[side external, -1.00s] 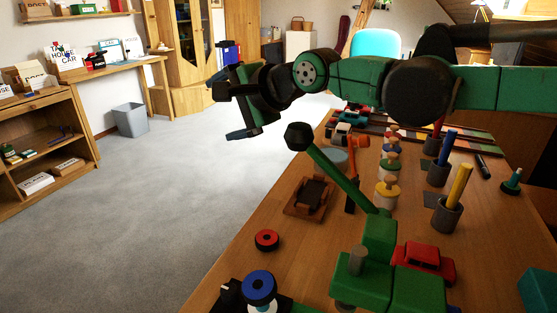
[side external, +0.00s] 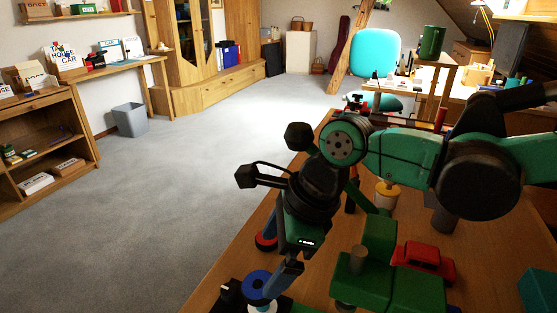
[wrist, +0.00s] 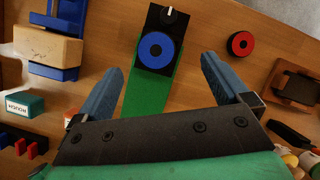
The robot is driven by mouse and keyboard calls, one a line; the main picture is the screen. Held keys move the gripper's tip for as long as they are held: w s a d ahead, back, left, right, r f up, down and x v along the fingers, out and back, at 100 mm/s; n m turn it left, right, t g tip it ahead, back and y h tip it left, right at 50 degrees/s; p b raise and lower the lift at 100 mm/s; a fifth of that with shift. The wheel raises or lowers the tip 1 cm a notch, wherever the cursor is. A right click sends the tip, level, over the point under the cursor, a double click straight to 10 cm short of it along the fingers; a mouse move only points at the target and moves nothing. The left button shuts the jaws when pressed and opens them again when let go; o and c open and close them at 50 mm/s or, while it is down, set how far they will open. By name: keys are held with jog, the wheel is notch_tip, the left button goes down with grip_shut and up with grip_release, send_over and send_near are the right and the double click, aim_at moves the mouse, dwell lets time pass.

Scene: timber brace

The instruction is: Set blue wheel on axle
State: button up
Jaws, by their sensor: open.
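The blue wheel (side external: 257,282) lies flat at the front of the table. In the side view my gripper (side external: 272,262) points down just above the wheel; contact cannot be told. A short upright peg (side external: 357,259), which looks like an axle, stands on the green blocks (side external: 380,275) to the right.
A red wheel (wrist: 240,43) lies to the right of the blue wheel in the wrist view. A red toy car (side external: 424,259) sits beside the green blocks. A wood block in a blue vise (wrist: 48,45) is at left. A brown tray (wrist: 297,87) is at right.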

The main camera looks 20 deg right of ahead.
aim_at(261, 286)
jog(key=shift+s+d+x, duration=0.1)
jog(key=shift+s+x, duration=0.1)
jog(key=shift+x, duration=1.2)
jog(key=shift+s+d+x, duration=0.1)
jog(key=shift+s+x, duration=0.1)
jog(key=shift+x, duration=1.2)
jog(key=shift+f, duration=0.15)
jog(key=shift+c, duration=0.2)
grip_shut()
